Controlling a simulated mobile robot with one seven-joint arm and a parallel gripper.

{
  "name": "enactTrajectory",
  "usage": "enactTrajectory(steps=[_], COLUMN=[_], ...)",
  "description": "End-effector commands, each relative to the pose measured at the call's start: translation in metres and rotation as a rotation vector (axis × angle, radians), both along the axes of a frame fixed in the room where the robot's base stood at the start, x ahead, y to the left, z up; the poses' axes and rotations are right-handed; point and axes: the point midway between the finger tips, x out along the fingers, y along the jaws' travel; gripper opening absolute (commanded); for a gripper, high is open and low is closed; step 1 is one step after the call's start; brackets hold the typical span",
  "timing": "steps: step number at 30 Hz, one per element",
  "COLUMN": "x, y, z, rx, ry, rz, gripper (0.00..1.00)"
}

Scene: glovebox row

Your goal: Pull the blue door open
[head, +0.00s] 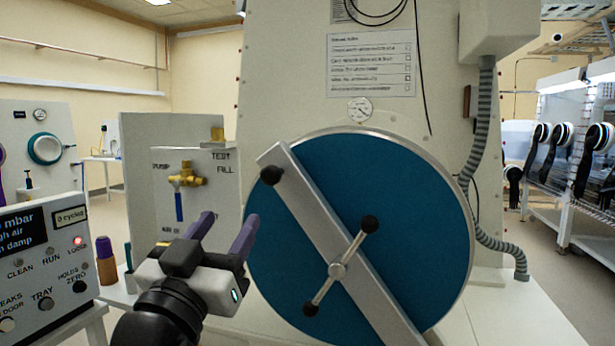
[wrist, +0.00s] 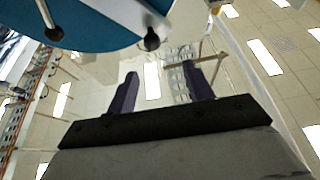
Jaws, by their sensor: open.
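The blue door (head: 410,210) is a large round disc with a pale rim, in the middle of the head view. It looks closed against the white chamber wall. A grey metal bar (head: 310,208) crosses it diagonally, with a black knob (head: 271,175) at its upper left end. A spindle handle (head: 338,271) with black ball ends sits on the bar. My gripper (head: 222,233) is open and empty, left of the door and below the bar's upper knob. In the wrist view, the gripper's fingers (wrist: 158,85) point up; the door (wrist: 85,22) and a black knob (wrist: 152,41) show beyond them.
A control panel (head: 40,265) with buttons stands at the lower left. Behind my gripper is a panel with a brass valve (head: 186,180). A brown bottle (head: 106,262) stands beside the control panel. A grey corrugated hose (head: 478,150) runs down right of the door.

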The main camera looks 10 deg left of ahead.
Motion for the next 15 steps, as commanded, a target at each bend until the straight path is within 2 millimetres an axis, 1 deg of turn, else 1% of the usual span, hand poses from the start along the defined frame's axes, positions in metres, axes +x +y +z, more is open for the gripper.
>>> enactTrajectory(steps=[5, 8, 11, 15], x=[0.005, 0.014, 0.03, 0.058], y=[-0.006, -0.007, -0.008, -0.01], z=[0.0, 0.005, 0.012, 0.024], rx=[0.016, 0.015, 0.015, 0.014], ry=[0.021, 0.023, 0.024, 0.024], rz=[-0.025, -0.028, -0.029, -0.029], gripper=[0.52, 0.52, 0.52, 0.52])
